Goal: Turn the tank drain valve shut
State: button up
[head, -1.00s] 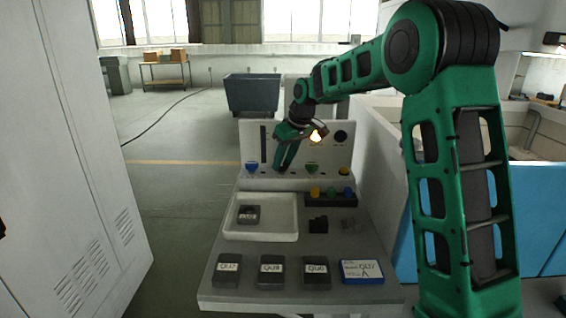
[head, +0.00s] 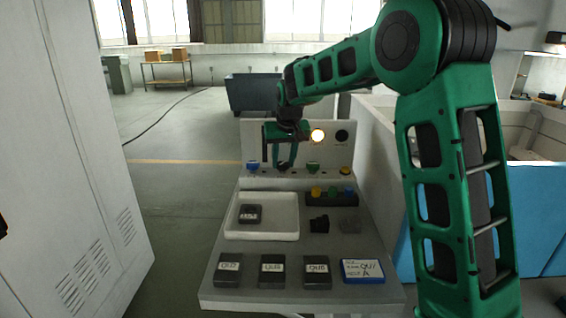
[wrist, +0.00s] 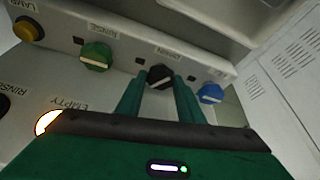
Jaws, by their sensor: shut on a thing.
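The drain valve is a black knob (wrist: 159,77) with a pale bar on the control panel, under an upside-down label that seems to read DRAIN. My gripper (wrist: 162,82) has its two green fingers shut on this knob, one on either side. In the head view my gripper (head: 281,160) points down at the panel's lower ledge and mostly covers the knob. The green knob (wrist: 96,56) and the blue knob (wrist: 210,93) flank it, apart from my fingers. A lamp labelled EMPTY (wrist: 46,122) glows.
A white tray (head: 232,231) holding a dark block stands before the panel. Several labelled dark blocks and a blue-edged card (head: 362,270) line the bench front. A yellow button (wrist: 29,29) sits beyond the green knob. A grey cabinet (head: 70,160) stands left; floor between is clear.

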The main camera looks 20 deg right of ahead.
jog(key=m, duration=0.2)
jog(key=m+h, duration=0.1)
jog(key=m, duration=0.1)
jog(key=m+h, duration=0.1)
jog(key=m, duration=0.1)
jog(key=shift+w+a+m+g, duration=0.2)
jog(key=shift+a+m+g, duration=0.1)
jog(key=shift+a+g, duration=0.1)
jog(key=m, duration=0.2)
jog(key=m+g+h, duration=0.1)
jog(key=m, duration=0.1)
jog(key=shift+w+a+r+m+h, duration=0.1)
jog(key=shift+w+a+m+h, duration=0.1)
jog(key=shift+m+h, duration=0.15)
jog(key=shift+m, duration=0.35)
jog(key=o, duration=0.8)
jog(key=shift+g, duration=0.3)
jog(key=v, duration=1)
jog(key=shift+a+r, duration=0.15)
jog(key=shift+r, duration=0.2)
